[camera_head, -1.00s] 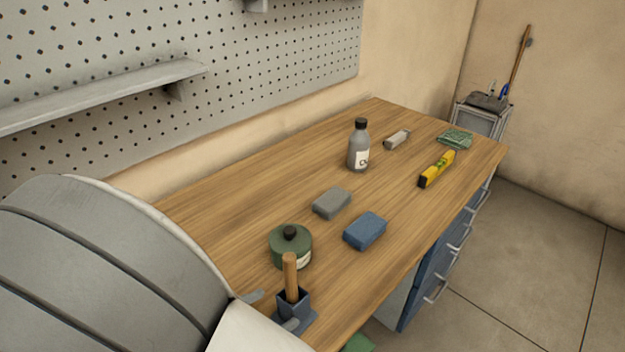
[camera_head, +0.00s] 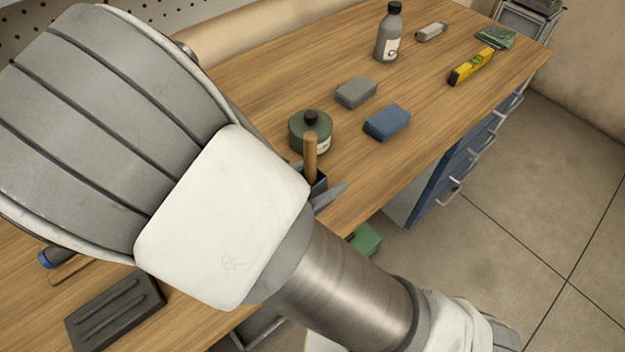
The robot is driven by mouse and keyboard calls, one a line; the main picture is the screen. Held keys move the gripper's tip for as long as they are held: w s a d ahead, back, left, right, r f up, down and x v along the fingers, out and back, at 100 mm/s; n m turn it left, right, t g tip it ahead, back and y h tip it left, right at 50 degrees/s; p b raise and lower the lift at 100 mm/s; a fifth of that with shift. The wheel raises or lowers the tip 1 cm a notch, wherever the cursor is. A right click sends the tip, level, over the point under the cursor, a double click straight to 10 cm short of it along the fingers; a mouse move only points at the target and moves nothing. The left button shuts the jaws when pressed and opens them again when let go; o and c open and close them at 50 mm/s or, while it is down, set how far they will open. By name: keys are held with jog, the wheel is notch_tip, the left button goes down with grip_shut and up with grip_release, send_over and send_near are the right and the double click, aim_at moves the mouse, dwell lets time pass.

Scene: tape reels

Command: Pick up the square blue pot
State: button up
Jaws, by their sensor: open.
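The square blue pot (camera_head: 319,182) stands on the wooden workbench near its front edge, with a wooden handle (camera_head: 310,152) sticking up out of it. My arm hides most of the pot and its base. My gripper (camera_head: 318,180) shows only as two grey fingertips, one on each side of the pot, apart from each other. It is open. Whether the fingers touch the pot cannot be told.
A green round tin (camera_head: 306,131) with a black knob stands just behind the pot. A dark grooved block (camera_head: 114,310) lies at lower left.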

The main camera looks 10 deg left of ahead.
grip_shut()
dwell(0.3)
jog(key=shift+r, duration=0.1)
notch_tip(320, 180, up, 4)
jog(key=p, duration=0.4)
jog(key=shift+r, duration=0.15)
jog(key=s+d+r+p, duration=0.6)
jog(key=d+p, duration=0.3)
jog(key=p, duration=0.5)
jog(key=shift+s+r, duration=0.35)
